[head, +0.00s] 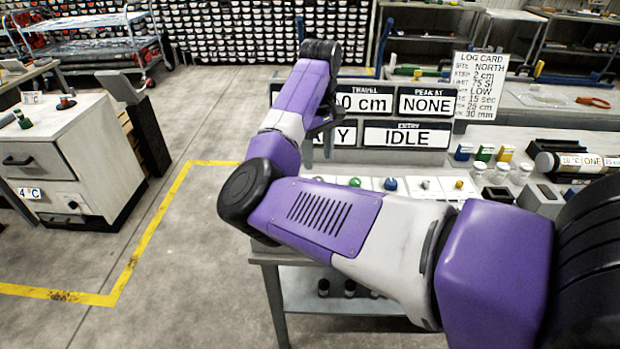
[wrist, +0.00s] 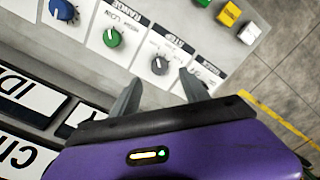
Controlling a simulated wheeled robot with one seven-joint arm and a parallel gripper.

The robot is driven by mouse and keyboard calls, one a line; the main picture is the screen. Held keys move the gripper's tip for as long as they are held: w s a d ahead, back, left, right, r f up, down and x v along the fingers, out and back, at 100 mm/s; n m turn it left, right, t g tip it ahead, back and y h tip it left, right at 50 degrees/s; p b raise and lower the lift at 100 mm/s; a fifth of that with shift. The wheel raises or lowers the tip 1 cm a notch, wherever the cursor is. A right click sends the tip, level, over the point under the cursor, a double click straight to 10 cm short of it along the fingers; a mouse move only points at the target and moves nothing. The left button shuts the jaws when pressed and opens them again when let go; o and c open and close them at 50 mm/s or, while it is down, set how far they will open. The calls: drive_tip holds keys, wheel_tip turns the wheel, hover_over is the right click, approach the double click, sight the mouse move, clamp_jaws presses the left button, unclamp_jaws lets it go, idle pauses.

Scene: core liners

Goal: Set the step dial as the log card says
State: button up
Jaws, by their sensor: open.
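In the wrist view the step dial is a small grey knob (wrist: 160,65) on a white label with a black header that appears to read STEP. Its pointer setting is too small to read. My gripper (wrist: 161,77) is open, its two dark fingers either side of the area just below the knob in the picture. I cannot tell whether they touch it. In the head view my gripper is mostly hidden by my arm. The log card (head: 480,85) stands at the back right of the panel. It reads site NORTH and a step line of 2 cm.
A green knob (wrist: 112,37) and a blue knob (wrist: 63,10) lie beside the step dial. Yellow (wrist: 228,15) and white (wrist: 248,33) blocks stand nearby. Displays read NONE (head: 428,102) and IDLE (head: 405,137). Bottles (head: 500,172) stand on the right.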

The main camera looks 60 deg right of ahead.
sight(318, 177)
drive_tip(key=shift+f, duration=3.9)
clamp_jaws()
